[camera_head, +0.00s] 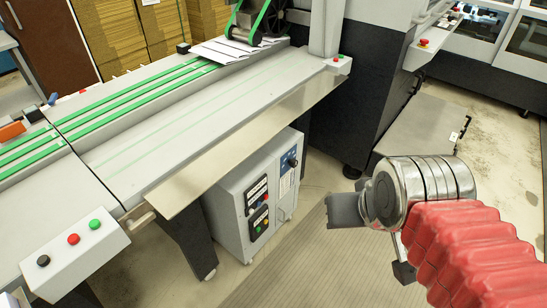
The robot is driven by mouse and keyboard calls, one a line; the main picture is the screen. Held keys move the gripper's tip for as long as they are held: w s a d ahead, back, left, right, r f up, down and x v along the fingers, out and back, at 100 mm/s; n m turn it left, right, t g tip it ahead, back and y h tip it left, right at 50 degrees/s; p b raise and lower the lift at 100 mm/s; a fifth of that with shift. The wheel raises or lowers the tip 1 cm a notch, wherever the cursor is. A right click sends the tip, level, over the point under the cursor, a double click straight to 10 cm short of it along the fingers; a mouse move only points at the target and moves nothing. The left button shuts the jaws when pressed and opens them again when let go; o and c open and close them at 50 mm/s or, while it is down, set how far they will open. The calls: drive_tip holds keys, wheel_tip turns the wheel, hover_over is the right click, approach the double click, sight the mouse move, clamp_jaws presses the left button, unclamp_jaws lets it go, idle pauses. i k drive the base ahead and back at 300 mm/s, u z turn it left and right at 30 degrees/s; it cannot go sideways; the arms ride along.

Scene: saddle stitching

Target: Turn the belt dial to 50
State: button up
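A grey control cabinet (236,205) stands on the floor under the conveyor table. On its right-hand face is a dark round knob (291,161) on a blue plate; it may be the belt dial. Its scale and pointer are too small to read. My gripper (370,243) is to the right of the cabinet, over the floor, apart from the knob. Its two dark fingers are spread, and nothing shows between them.
The conveyor table (190,150) with green belts overhangs the cabinet. A button box (75,250) with black, red and green buttons is at the lower left. A dark machine body (355,85) stands behind. Open floor (290,255) lies between the cabinet and my gripper.

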sight(293, 162)
drive_tip(key=u, duration=0.5)
drive_tip(key=i, duration=0.85)
drive_tip(key=u, duration=0.45)
